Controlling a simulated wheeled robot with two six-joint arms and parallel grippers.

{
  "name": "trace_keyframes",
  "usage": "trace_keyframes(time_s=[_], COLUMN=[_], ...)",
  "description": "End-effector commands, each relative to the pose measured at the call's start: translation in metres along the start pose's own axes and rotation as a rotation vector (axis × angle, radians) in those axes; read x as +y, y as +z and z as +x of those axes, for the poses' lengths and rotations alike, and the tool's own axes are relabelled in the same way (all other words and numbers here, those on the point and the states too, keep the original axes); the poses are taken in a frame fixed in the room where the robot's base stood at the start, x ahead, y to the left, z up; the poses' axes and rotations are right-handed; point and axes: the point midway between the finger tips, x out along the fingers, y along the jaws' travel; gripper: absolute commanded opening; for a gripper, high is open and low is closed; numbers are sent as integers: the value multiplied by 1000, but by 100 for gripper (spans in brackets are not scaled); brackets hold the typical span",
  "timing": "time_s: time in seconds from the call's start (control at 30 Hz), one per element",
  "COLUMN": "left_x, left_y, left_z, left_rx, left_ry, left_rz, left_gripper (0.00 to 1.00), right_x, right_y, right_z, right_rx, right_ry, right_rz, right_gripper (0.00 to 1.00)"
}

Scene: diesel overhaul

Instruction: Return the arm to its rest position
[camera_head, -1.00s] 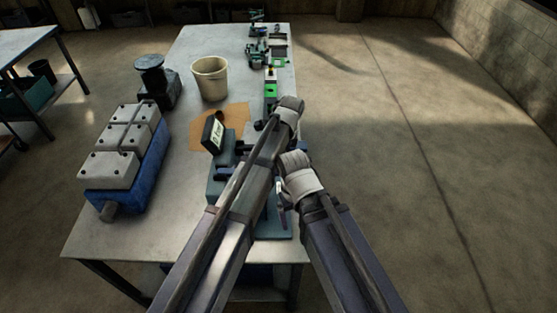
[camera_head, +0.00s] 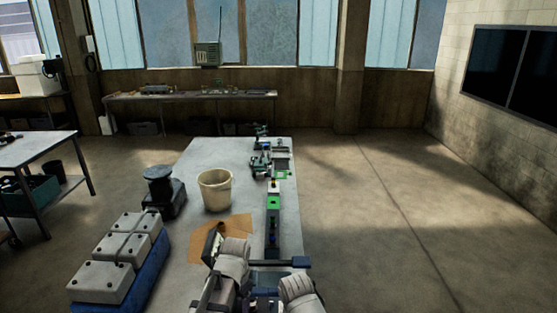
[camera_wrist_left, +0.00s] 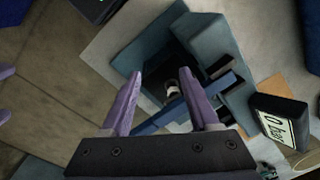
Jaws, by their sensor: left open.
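My left gripper (camera_wrist_left: 158,82) is open in the left wrist view, with its two purple fingers apart. Below and between the fingertips is a blue-grey fixture (camera_wrist_left: 215,45) with a small pale metal part (camera_wrist_left: 172,88) in its dark recess. I see no contact with it. In the head view the pale wrist of my left arm (camera_head: 234,258) and that of my right arm (camera_head: 298,290) are low at the bottom, over the table's near end; their fingers cannot be made out. Purple tips at the left wrist view's left edge may be my right gripper.
A small display unit (camera_wrist_left: 280,120) stands beside the fixture. The floor to the right is clear.

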Motion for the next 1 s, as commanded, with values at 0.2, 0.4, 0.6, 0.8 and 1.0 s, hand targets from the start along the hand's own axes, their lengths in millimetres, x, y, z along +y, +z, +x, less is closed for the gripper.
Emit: trace_keyframes(time_s=[0.2,0.4,0.6,0.8,1.0], left_x=[-4,4,28,61,100], left_y=[63,82,76,71,68], left_z=[1,22,58,109,165], left_rx=[38,48,24,-8,-45], left_ry=[24,38,29,16,-5], left_rz=[-405,-587,-524,-442,-345], left_gripper=[61,61,61,61,61], right_x=[0,-2,-5,-10,-15], right_y=[0,-1,-4,-7,-11], right_z=[0,22,58,112,170], right_rx=[0,0,1,2,3], right_ry=[0,0,1,2,4], right_rz=[0,-1,-5,-10,-17], right_gripper=[90,90,90,90,90])
